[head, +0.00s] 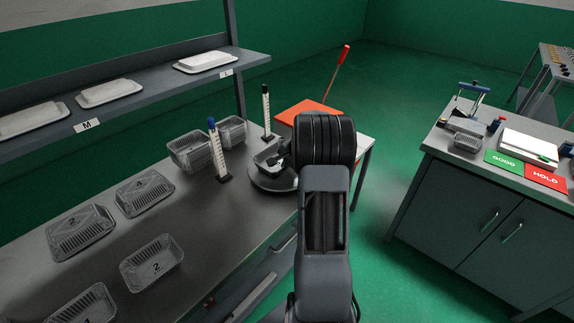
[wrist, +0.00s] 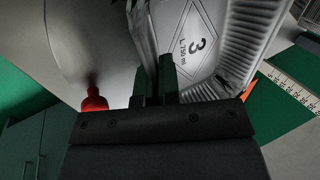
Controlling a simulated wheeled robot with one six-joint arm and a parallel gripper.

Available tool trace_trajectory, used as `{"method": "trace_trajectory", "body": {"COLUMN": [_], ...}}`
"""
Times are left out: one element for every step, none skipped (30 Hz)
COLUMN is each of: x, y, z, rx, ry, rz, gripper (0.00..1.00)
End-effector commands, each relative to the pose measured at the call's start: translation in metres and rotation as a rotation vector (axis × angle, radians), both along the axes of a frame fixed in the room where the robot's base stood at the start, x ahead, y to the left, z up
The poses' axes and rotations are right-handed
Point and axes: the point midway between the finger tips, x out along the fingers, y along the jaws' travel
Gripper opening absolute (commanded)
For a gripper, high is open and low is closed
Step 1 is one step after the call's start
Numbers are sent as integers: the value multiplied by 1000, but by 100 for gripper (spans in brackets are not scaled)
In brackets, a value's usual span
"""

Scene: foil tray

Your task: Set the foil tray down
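The foil tray (head: 266,160) is a silvery tray at the round grey disc (head: 270,184) on the bench. In the wrist view the tray (wrist: 222,45) fills the upper middle, with a "3" and "L 750 ml" on its floor and a ribbed rim. My gripper (head: 284,158) is at the tray's right side in the head view. Its two dark fingers in the wrist view (wrist: 157,78) are close together at the tray's near wall, shut on it. My wrist hides part of the tray and disc. I cannot tell whether the tray's bottom touches the disc.
Numbered foil trays (head: 147,194) lie on the left of the bench. Stacked trays (head: 190,152) and two upright gauges (head: 217,150), (head: 266,112) stand close to the disc. An orange-red board (head: 305,110) lies behind. A shelf (head: 140,98) with lids overhangs the bench.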

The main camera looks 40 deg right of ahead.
Motion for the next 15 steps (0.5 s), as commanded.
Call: {"method": "trace_trajectory", "body": {"x": [0, 0, 0, 0, 0, 0, 0, 0, 0, 0, 0, 0, 0, 0, 0], "y": [0, 0, 0, 0, 0, 0, 0, 0, 0, 0, 0, 0, 0, 0, 0], "z": [0, 0, 0, 0, 0, 0, -1, -2, -3, -4, -4, -3, -3, -3, -3], "rx": [-1, -1, -1, -1, -1, -1, -1, -1, -1, -1, -1, -1, -1, -1, -1], "ry": [-1, -1, -1, -1, -1, -1, -1, -1, 0, 0, -1, -1, -1, 0, 0], "rz": [0, 0, 0, 0, 0, 0, 0, 0, 0, 0, 0, 0, 0, 0, 0], "gripper": [0, 0, 0, 0, 0, 0, 0, 0, 0, 0, 5, 8, 11, 14, 18]}}
